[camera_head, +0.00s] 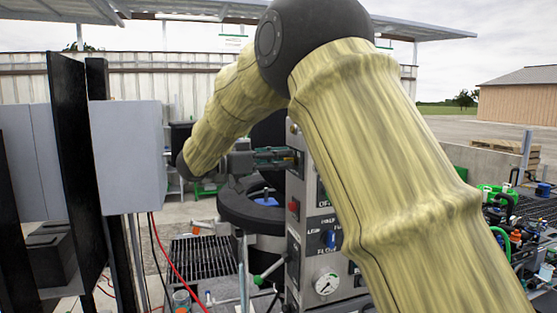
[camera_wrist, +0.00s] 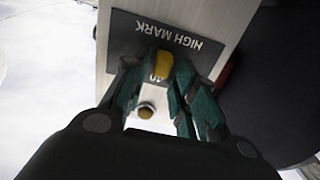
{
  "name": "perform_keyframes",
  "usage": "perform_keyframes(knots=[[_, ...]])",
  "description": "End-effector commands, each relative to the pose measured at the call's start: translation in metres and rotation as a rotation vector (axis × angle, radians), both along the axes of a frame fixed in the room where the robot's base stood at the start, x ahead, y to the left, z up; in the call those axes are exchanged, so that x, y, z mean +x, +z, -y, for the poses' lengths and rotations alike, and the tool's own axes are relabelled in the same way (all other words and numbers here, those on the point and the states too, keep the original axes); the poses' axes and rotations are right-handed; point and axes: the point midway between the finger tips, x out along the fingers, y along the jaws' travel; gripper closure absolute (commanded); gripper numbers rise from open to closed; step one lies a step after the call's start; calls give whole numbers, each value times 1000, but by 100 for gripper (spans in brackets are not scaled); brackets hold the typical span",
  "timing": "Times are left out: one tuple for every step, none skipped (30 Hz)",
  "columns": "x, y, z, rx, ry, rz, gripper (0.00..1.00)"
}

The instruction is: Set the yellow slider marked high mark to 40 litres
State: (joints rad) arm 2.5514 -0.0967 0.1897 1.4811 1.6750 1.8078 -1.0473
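In the wrist view the HIGH MARK plate (camera_wrist: 196,43) appears upside down on a pale panel. The yellow slider (camera_wrist: 163,64) sits on it, between the teal fingertips of my gripper (camera_wrist: 156,68). The fingers are spread, with a visible gap on the left side of the slider; the right finger is very close, and I cannot tell whether it touches. A scale number is partly visible beside the slider but is hard to read. In the head view my gripper (camera_head: 277,157) reaches the upper side of the grey control panel (camera_head: 309,252); the slider is hidden there.
In the head view, a red button (camera_head: 294,208), a blue switch (camera_head: 331,239) and a gauge (camera_head: 327,284) are on the panel. A grey box (camera_head: 128,155) stands left.

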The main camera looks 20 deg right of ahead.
Motion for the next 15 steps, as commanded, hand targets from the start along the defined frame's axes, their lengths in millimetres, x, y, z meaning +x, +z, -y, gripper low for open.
perform_keyframes(knots=[[0,0,0,0,0,0,62],[0,0,0,0,0,0,62],[0,0,0,0,0,0,62],[0,0,0,0,0,0,62],[0,0,0,0,0,0,62],[0,0,0,0,0,-1,62],[0,0,0,0,0,0,62],[0,0,0,0,0,-1,62],[0,-1,-1,0,0,-1,62],[0,-1,-1,0,0,-1,62],[0,-1,-2,0,1,-1,62],[0,-1,-4,0,1,-1,62],[1,-1,-7,0,1,-1,62],[1,-1,-9,0,1,-1,62],[1,-1,-14,-1,2,-1,62]])
